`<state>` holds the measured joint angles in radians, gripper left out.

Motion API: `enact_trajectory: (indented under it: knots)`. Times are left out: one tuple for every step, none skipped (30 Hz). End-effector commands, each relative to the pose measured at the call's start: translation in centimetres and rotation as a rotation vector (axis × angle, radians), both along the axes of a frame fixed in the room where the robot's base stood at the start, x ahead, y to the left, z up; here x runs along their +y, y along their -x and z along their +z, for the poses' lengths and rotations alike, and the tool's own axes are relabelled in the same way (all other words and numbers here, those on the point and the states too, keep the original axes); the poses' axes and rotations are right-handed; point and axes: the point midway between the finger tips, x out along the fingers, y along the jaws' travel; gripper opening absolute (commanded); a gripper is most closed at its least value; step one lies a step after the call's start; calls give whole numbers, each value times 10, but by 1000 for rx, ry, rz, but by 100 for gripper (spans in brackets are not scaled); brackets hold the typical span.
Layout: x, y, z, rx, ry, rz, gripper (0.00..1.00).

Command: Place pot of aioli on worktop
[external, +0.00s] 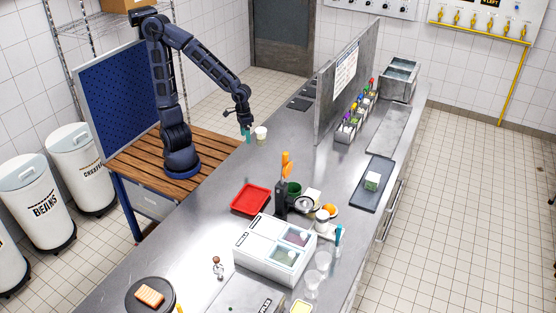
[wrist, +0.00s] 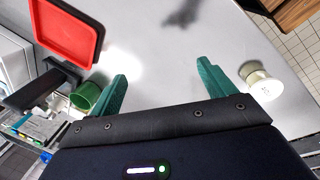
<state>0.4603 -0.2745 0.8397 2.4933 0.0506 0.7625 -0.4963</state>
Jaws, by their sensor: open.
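A small white pot (external: 261,131) stands upright on the steel worktop (external: 210,222), near the edge by the wooden table; I take it for the pot of aioli. It also shows in the wrist view (wrist: 264,88) at the right, where its label is too small to read. My gripper (external: 246,136) is just left of the pot in the external view, pointing down. In the wrist view my gripper (wrist: 162,75) has its teal fingers apart with nothing between them. The pot is outside the right finger; whether they touch is unclear.
A red tray (external: 238,205) and a green cup (external: 295,188) stand further along the worktop. A dark holder with orange-handled tools (external: 281,203) and a white box unit (external: 250,262) are beyond. A tall metal partition (external: 325,105) rises at the right. Bare steel surrounds the pot.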

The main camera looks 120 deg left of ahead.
Motion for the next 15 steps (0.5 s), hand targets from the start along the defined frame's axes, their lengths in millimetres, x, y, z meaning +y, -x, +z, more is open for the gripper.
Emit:
enact_trajectory:
  knots:
    - [-9,3,13,-33,5,-54,82]
    - [-16,5,20,-51,3,-91,82]
    - [-24,8,30,-74,0,-140,82]
    - [-30,10,37,-93,-5,-176,82]
    - [-36,13,45,-111,-11,-213,82]
    - [-44,17,55,-134,-21,-260,82]
    - [-50,20,62,-150,-32,-295,82]
    - [-56,24,70,-169,-44,-332,82]
    - [-64,29,80,-191,-62,-378,82]
    - [-70,34,87,-206,-77,-412,82]
    - [-76,38,93,-222,-95,-446,82]
    - [-84,44,102,-241,-120,-492,82]
    - [-89,49,108,-253,-140,-525,82]
    - [-95,54,114,-264,-160,-556,82]
    - [-103,60,120,-277,-188,-596,82]
